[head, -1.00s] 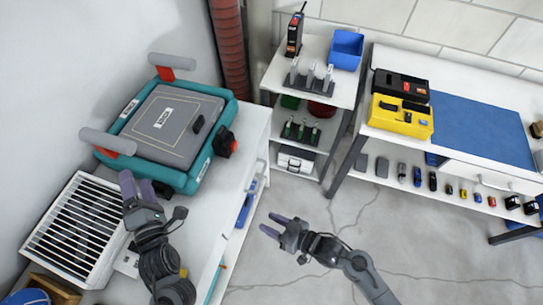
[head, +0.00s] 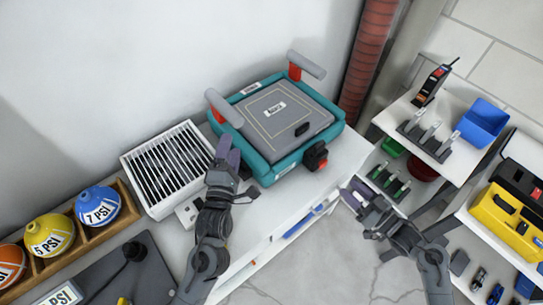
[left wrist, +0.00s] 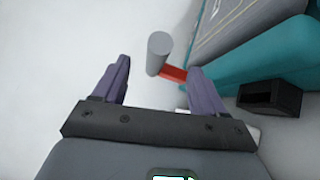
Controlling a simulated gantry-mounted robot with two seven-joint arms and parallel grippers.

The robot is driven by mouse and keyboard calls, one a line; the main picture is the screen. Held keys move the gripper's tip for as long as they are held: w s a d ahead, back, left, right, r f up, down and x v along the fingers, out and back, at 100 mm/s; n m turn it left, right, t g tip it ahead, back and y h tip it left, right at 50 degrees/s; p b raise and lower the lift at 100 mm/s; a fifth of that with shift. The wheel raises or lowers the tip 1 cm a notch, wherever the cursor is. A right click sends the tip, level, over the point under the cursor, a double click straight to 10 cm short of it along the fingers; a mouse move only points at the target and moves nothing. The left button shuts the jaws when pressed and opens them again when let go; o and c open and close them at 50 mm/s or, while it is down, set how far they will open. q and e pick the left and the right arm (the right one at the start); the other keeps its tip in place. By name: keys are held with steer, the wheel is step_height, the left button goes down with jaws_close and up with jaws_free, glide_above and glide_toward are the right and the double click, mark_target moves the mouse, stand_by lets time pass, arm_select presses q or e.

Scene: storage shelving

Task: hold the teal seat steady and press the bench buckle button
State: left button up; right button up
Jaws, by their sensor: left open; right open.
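The teal seat (head: 252,153) with a grey padded top sits on the white bench, against the wall. It has two grey roller-like arms on red mounts. A black buckle (head: 316,155) with a red button (head: 322,164) is on its front right side. My left gripper (head: 228,152) is open and empty at the seat's left front corner; contact cannot be told. In the left wrist view the teal side (left wrist: 255,58) is right of the open fingers (left wrist: 158,85), with a grey roller arm (left wrist: 158,52) ahead. My right gripper (head: 352,196) is open, off the bench's front edge, right of the buckle.
A white slatted vent box (head: 170,165) stands left of the seat. Balls marked PSI sit in a wooden rack (head: 127,196) at left. A shelf with a blue bin (head: 482,122) and a yellow case (head: 505,213) are at right.

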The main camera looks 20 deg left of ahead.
mark_target(236, 122)
arm_select(q)
steer(key=x, duration=0.9)
steer(key=shift+w+a+r, duration=0.1)
steer(key=shift+w+a, duration=0.05)
steer(key=shift+w, duration=0.1)
jaws_close()
arm_select(e)
steer(key=shift+c, duration=0.3)
